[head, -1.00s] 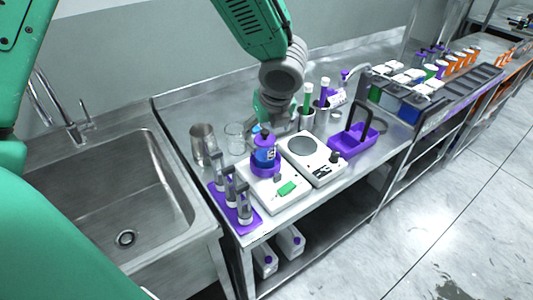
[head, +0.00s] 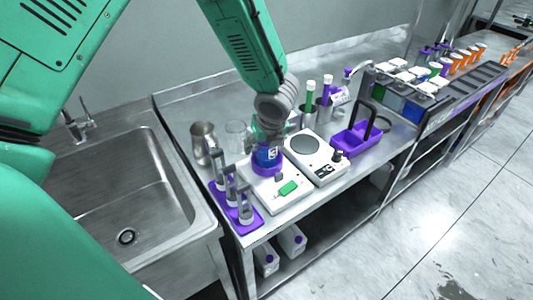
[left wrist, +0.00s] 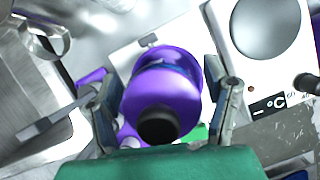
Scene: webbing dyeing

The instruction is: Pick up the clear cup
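The clear cup (head: 237,136) stands on the steel bench beside the metal jug (head: 203,143), behind the hot plate with the purple bottle. My left gripper (head: 266,138) is right of the cup, over the purple bottle (head: 267,158), and hides the bottle's top. In the left wrist view, the open fingers (left wrist: 168,108) lie on either side of the bottle (left wrist: 162,95), with narrow gaps. Whether they touch it is hard to tell. The cup is not clearly made out there. My right gripper is not in view.
A white hot plate (head: 318,158) and a purple caddy (head: 355,140) stand to the right. A purple rack (head: 243,218) with grey-topped vials is at the front left. The sink (head: 120,190) lies left of the bench.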

